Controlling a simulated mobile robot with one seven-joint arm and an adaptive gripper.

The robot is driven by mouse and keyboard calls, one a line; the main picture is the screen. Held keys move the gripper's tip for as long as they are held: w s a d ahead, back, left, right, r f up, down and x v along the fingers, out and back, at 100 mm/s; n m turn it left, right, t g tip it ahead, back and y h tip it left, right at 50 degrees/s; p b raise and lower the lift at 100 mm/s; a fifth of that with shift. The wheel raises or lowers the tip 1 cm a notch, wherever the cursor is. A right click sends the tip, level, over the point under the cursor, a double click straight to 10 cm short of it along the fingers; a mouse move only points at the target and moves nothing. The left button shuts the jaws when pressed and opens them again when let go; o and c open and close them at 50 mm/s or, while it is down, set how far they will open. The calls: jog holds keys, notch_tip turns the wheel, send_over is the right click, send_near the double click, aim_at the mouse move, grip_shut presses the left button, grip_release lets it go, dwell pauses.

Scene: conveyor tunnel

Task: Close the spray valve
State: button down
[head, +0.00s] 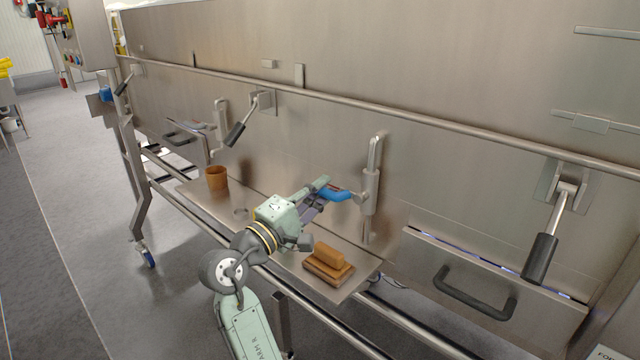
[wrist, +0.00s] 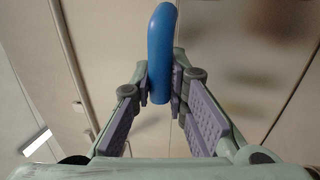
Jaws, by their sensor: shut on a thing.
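The spray valve is a metal vertical pipe body (head: 371,190) on the steel tunnel wall with a blue lever handle (head: 335,193) sticking out to its left. In the wrist view the blue handle (wrist: 161,50) stands upright between the finger pads. My gripper (head: 322,192) is shut on the blue handle; its purple pads (wrist: 162,84) touch both sides of it.
A steel shelf (head: 357,285) below holds an orange-brown cup (head: 216,178) and a brown block brush (head: 328,257). Black-gripped levers stand at the left (head: 237,132) and right (head: 540,256). A long rail (head: 440,132) crosses the wall above. A black drawer handle (head: 474,300) is lower right.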

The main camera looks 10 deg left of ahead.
jog(key=shift+a, duration=0.1)
dwell(0.3)
jog(key=c, duration=1.6)
grip_release()
jog(key=shift+o, duration=0.2)
jog(key=v, duration=1.2)
jog(key=shift+f, duration=0.1)
